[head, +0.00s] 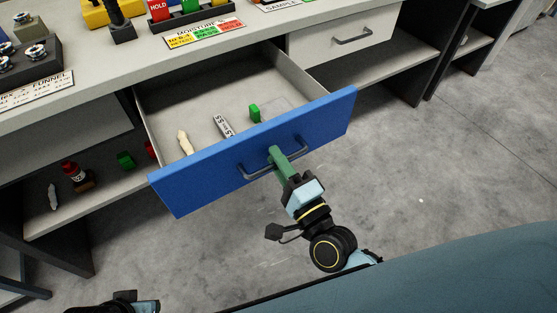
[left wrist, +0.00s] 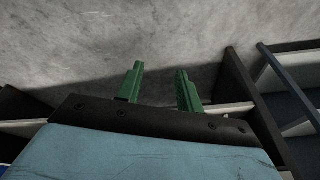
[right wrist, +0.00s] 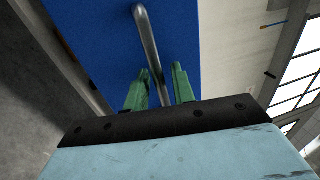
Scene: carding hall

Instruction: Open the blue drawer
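The blue drawer (head: 210,182) is pulled well out of the bench, its inside showing. Its grey bar handle (head: 251,174) is on the front panel; the handle (right wrist: 147,42) also shows in the right wrist view, against the blue panel. My right gripper (head: 275,158) is at the middle of the handle. In the right wrist view its green fingers (right wrist: 160,85) are apart, with the bar running between them and a gap visible beside it. My left gripper (left wrist: 159,85) is open and empty, over bare floor in its view; its fingertips are outside the head view.
In the drawer lie a cream item (head: 185,143), a grey labelled item (head: 223,126) and a green block (head: 255,113). A white drawer (head: 340,38) is shut to the right. A lower shelf (head: 100,196) holds small items. The grey floor (head: 440,190) on the right is clear.

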